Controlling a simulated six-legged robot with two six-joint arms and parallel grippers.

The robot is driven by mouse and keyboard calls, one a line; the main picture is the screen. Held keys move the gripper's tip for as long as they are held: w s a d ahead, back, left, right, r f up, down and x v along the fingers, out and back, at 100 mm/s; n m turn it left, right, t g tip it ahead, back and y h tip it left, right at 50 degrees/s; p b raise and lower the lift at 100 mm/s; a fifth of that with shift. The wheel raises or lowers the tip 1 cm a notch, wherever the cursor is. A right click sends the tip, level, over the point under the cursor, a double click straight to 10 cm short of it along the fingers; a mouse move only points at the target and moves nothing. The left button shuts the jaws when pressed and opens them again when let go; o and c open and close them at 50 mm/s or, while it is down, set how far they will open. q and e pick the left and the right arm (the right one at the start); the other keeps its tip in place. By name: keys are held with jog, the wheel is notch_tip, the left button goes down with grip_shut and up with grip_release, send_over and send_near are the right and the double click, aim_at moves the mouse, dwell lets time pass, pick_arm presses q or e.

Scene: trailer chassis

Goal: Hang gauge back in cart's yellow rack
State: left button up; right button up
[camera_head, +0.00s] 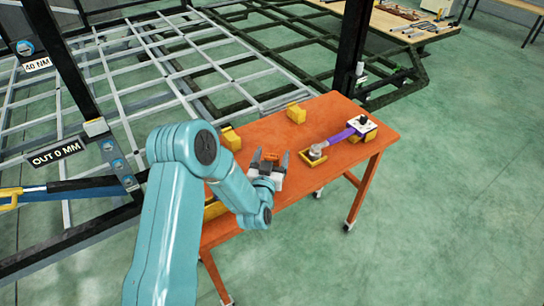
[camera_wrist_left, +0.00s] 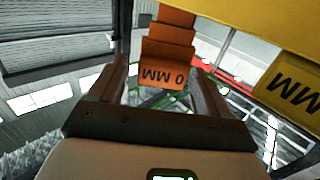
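My left gripper (camera_head: 269,161) is over the left part of the orange cart (camera_head: 346,170). An orange stepped gauge (camera_wrist_left: 168,48) marked "0 MM" sits between its two fingers and shows upside down in the left wrist view. The gauge's orange also shows in the head view (camera_head: 270,156). The fingers appear shut on it, though their contact is not clear. Yellow holders are on the cart: one (camera_head: 231,139) behind the gripper, one (camera_head: 296,114) at the back edge. A yellow part (camera_wrist_left: 285,82) lettered "MM" fills the wrist view's upper right. My right gripper is not in view.
A purple-handled tool (camera_head: 345,133) lies across the cart's right side, with a yellow tray (camera_head: 313,159) at its near end. The trailer chassis (camera_head: 175,65) with dark posts stands behind and left. Green floor (camera_head: 460,200) is open at right.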

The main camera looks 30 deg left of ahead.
pick_arm(q)
notch_tip(320, 180, up, 2)
jog(key=p, duration=0.3)
jog(key=b+v, duration=0.3)
jog(key=v, duration=0.9)
jog(key=s+d+f+m+g+h, duration=0.1)
jog(key=d+f+g+h, duration=0.2)
jog(key=d+f, duration=0.35)
jog(key=s+d+f+g+h, duration=0.1)
jog(key=d+f+g+h, duration=0.25)
jog(key=f, duration=0.55)
jog(key=s+d+f+g+h, duration=0.1)
jog(key=s+d+f+g, duration=0.1)
jog(key=s, duration=0.3)
jog(key=s+d+f+m+g+h, duration=0.1)
jog(key=s+d+f+g+h, duration=0.1)
jog(key=s+d+f+g, duration=0.1)
jog(key=s+d+f+g+h, duration=0.1)
jog(key=s+d+f+g, duration=0.2)
jog(key=s, duration=0.4)
jog(key=shift+s+d+m+g, duration=0.3)
jog(key=shift+s+d+g, duration=0.15)
jog(key=shift+g, duration=0.4)
jog(key=shift+w, duration=0.1)
